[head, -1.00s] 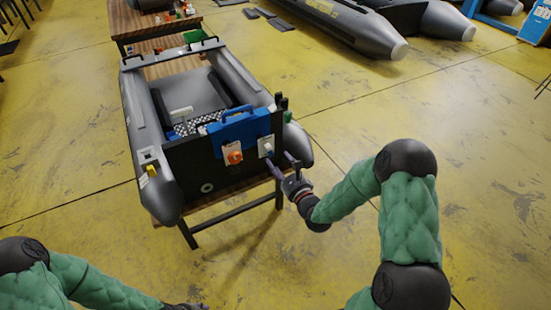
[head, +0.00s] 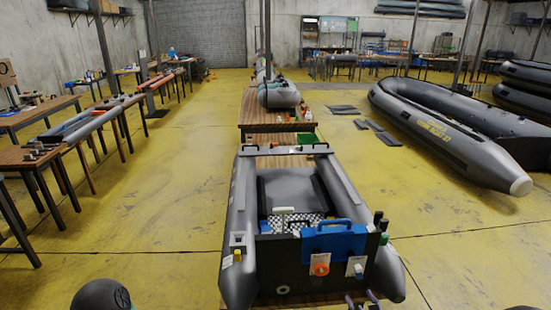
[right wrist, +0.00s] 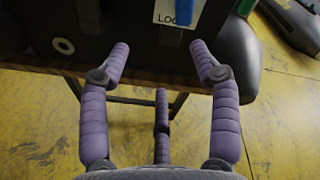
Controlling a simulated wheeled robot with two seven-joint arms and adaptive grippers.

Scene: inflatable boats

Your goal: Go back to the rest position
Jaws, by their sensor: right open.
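My right gripper (head: 363,299) shows only in part at the bottom edge of the head view, just below the boat's dark transom. In the right wrist view its purple fingers (right wrist: 160,58) are spread apart with nothing between them. They point at the lower part of the transom (right wrist: 135,30), below a white tag with dark lettering (right wrist: 178,12). I cannot tell whether they touch it. My left gripper is out of view.
A grey inflatable boat (head: 240,215) lies on a wooden table (right wrist: 150,73) ahead. Its transom carries a blue clamp-like part (head: 333,243), an orange knob (head: 320,265) and a white tag (head: 356,266). Yellow floor (head: 180,215) is open on the left.

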